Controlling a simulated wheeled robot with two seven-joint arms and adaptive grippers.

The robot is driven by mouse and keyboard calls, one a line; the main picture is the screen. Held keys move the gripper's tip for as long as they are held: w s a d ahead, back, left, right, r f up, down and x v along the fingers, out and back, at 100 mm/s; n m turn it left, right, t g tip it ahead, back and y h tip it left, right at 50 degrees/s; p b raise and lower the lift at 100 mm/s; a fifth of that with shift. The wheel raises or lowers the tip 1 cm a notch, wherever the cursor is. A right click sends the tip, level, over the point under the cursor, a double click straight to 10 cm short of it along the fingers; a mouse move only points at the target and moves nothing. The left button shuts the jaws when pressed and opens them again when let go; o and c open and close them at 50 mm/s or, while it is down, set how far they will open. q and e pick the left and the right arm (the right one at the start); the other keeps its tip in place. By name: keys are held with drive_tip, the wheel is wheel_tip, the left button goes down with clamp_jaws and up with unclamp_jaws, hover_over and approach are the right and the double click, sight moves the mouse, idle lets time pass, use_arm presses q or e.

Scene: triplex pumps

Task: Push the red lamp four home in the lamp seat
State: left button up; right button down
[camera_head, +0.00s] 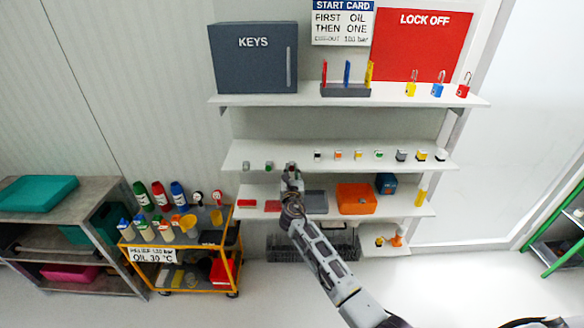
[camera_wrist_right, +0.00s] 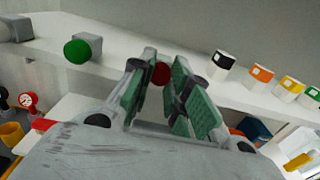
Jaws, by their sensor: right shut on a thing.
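The red lamp (camera_wrist_right: 160,74) is a small round red cap seen between the fingertips in the right wrist view. My right gripper (camera_wrist_right: 157,88) is shut on it, with green pads on either side. In the head view my right gripper (camera_head: 291,175) is at the front edge of the middle shelf and covers most of the lamp. A grey block (camera_wrist_right: 150,54) shows partly behind the lamp, probably its seat. I cannot tell how deep the lamp sits in it. My left gripper is not in view.
A green lamp in a grey block (camera_wrist_right: 78,50) stands left of my gripper on the middle shelf (camera_head: 232,158). Several small coloured blocks stand to the right. The lower shelf holds an orange case (camera_head: 356,199). A yellow cart (camera_head: 180,270) stands left.

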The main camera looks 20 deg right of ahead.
sight(292, 170)
drive_tip(key=shift+p+v, duration=1.05)
drive_tip(key=shift+v, duration=1.4)
drive_tip(key=shift+d, duration=0.15)
